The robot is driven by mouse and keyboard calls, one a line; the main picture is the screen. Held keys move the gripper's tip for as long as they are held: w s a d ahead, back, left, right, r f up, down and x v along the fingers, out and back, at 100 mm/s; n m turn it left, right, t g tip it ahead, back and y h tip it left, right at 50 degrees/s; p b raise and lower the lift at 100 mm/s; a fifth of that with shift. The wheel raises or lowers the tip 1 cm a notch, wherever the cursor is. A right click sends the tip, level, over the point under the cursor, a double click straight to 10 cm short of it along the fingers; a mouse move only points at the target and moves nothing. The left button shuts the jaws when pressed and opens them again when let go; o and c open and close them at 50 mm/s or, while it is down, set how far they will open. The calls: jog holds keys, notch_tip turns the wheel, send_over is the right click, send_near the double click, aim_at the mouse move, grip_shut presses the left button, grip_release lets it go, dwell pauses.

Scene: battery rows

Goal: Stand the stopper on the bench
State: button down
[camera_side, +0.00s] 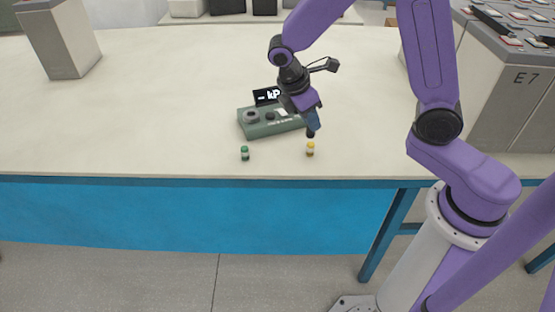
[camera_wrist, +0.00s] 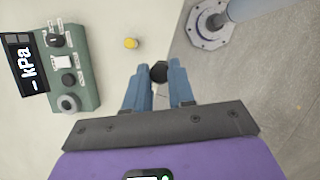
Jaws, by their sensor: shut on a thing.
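The stopper is a small black piece (camera_side: 311,133) at the tip of my gripper (camera_side: 313,122) in the side view. In the wrist view the stopper (camera_wrist: 159,71) shows as a dark round end between the two blue fingers of my gripper (camera_wrist: 159,80), which are shut on it. The pale bench (camera_side: 170,110) lies below. I cannot tell whether the stopper touches the bench or hangs just above it. Most of its body is hidden by the fingers.
A yellow-capped vial (camera_side: 310,149) stands close in front of the stopper. A green-capped vial (camera_side: 245,153) stands further left, near the bench's front edge. A green kPa gauge box (camera_side: 262,127) lies just left of my gripper.

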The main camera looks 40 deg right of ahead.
jog(key=w+f+m, duration=0.1)
jog(key=w+f, duration=0.2)
jog(key=w+a+f+m, duration=0.1)
jog(key=w+f, duration=0.2)
jog(key=f, duration=0.1)
jog(key=w+f+m+g, duration=0.1)
jog(key=w+f, duration=0.2)
jog(key=f, duration=0.1)
jog(key=shift+w+a+y, duration=0.3)
jog(key=shift+w, duration=0.1)
jog(key=shift+w+f, duration=0.15)
jog(key=shift+f, duration=1.55)
jog(key=c, duration=1)
grip_release()
jog(key=shift+f, duration=0.1)
jog(key=shift+o, duration=0.2)
